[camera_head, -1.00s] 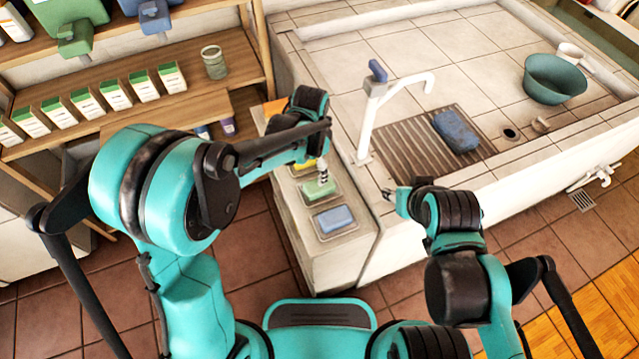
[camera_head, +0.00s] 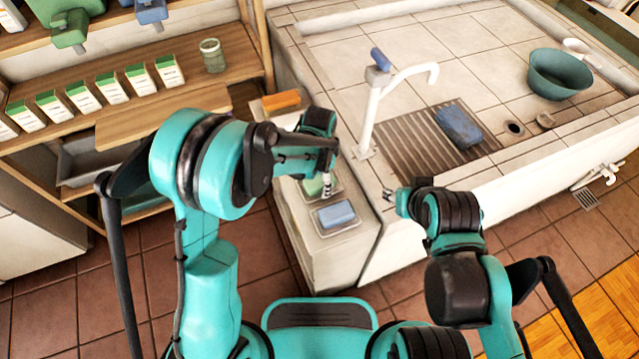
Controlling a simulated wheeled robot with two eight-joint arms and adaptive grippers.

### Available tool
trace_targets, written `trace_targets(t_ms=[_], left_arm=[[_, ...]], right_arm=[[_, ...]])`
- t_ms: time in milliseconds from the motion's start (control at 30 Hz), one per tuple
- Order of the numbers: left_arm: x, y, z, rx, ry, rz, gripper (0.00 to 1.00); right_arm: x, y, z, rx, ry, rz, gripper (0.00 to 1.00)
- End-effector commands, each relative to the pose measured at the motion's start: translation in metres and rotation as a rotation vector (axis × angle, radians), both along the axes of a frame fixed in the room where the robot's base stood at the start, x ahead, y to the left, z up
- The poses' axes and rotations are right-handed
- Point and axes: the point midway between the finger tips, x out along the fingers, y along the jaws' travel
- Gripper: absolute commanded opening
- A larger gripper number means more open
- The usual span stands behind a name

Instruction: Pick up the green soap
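The green soap (camera_head: 312,187) lies on a dish on the narrow white ledge, partly hidden by my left gripper. My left gripper (camera_head: 327,190) points down at the soap's right side, at or just over it. Its fingers show as one narrow shape, so I cannot tell whether they are open or touch the soap. My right gripper (camera_head: 388,196) is away to the right, by the basin's front edge, with nothing visible in it. Its finger opening is too small to tell.
A blue soap (camera_head: 336,214) lies on a dish in front of the green one. An orange soap (camera_head: 281,101) is at the ledge's far end. A white faucet (camera_head: 373,110) stands to the right.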

Motion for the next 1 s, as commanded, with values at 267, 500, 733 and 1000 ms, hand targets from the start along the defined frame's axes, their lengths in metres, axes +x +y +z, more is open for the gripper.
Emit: trace_targets(t_ms=[267, 500, 733, 1000], left_arm=[[0.000, 0.000, 0.001, 0.000, -0.001, 0.001, 0.16], [0.000, 0.000, 0.001, 0.000, -0.001, 0.001, 0.09], [0.000, 0.000, 0.013, 0.000, -0.001, 0.000, 0.09], [0.000, 0.000, 0.070, 0.000, 0.000, 0.000, 0.09]], right_arm=[[0.000, 0.000, 0.001, 0.000, 0.000, 0.000, 0.40], [0.000, 0.000, 0.001, 0.000, 0.000, 0.000, 0.40], [0.000, 0.000, 0.007, 0.000, 0.000, 0.000, 0.40], [0.000, 0.000, 0.031, 0.000, 0.000, 0.000, 0.40]])
